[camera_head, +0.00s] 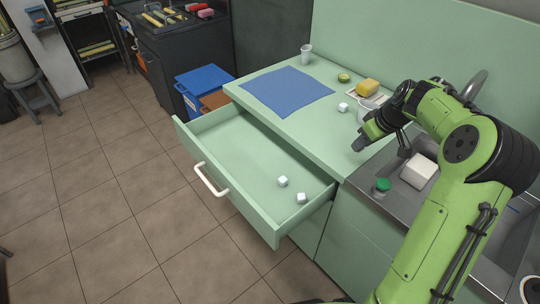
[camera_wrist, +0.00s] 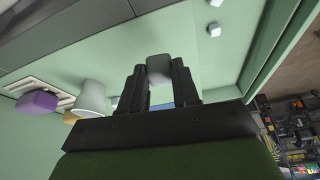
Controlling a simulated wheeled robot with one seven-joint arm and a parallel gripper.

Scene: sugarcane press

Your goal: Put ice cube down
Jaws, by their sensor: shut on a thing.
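My gripper (camera_head: 360,143) is above the counter's front edge near the sink, to the right of the open drawer (camera_head: 222,197). In the wrist view my gripper (camera_wrist: 160,78) is shut on a pale ice cube (camera_wrist: 159,67) at its fingertips. The held cube cannot be made out in the head view. Two other ice cubes, one farther back (camera_head: 282,181) and one nearer (camera_head: 301,198), lie on the drawer floor at its right end.
A blue cloth (camera_head: 287,91), a cup (camera_head: 306,54), a cut lime (camera_head: 344,77) and a yellow block (camera_head: 368,88) are on the counter. A white block (camera_head: 418,172) and a green-topped item (camera_head: 382,184) are by the sink. The drawer's left and middle are clear.

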